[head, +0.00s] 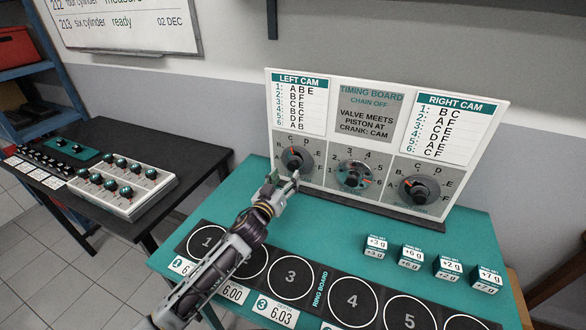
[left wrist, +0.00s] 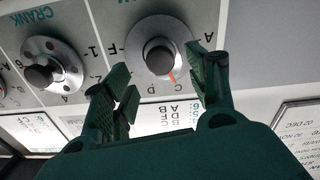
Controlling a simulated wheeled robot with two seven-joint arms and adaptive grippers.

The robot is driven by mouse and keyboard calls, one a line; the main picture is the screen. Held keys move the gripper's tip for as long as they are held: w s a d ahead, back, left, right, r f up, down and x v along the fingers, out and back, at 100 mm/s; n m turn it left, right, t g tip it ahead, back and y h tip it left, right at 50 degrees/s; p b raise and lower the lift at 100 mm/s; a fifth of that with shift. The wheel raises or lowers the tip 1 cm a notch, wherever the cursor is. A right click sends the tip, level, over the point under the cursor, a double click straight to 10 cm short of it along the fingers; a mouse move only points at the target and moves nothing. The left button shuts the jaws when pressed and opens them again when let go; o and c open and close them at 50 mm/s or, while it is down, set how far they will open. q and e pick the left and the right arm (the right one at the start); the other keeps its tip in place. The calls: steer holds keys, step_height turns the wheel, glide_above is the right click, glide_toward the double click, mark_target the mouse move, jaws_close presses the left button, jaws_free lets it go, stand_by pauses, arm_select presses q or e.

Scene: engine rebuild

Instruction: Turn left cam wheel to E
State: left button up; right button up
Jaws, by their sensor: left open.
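The left cam wheel (head: 297,159) is a grey disc with a dark knob, at the lower left of the timing board. Letters ring it. Its red mark points up and left in the head view, near C; the exact letter is hard to read. My left gripper (head: 284,183) is open and empty, just in front of and below this wheel. In the left wrist view, which is upside down, the open fingers (left wrist: 160,78) frame the wheel (left wrist: 157,52) from either side. I cannot tell whether they touch it. My right gripper is not in view.
The crank wheel (head: 354,175) and right cam wheel (head: 419,189) sit to the right on the timing board (head: 373,110). Small labelled blocks (head: 411,256) and a numbered ring board (head: 321,285) lie on the teal table. A black side table (head: 120,150) stands left.

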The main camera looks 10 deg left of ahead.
mark_target(292, 168)
arm_select(q)
steer(key=shift+w+d, duration=0.15)
steer(key=shift+w, duration=0.8)
steer(key=shift+w+d+b, duration=0.25)
steer(key=shift+w+b, duration=0.05)
steer(key=shift+w, duration=0.85)
steer(key=shift+w+d, duration=0.2)
steer(key=shift+w, duration=1.1)
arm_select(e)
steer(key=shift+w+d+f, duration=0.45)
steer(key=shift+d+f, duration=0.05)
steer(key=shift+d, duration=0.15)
arm_select(q)
steer(key=c, duration=1)
steer(key=shift+c, duration=0.2)
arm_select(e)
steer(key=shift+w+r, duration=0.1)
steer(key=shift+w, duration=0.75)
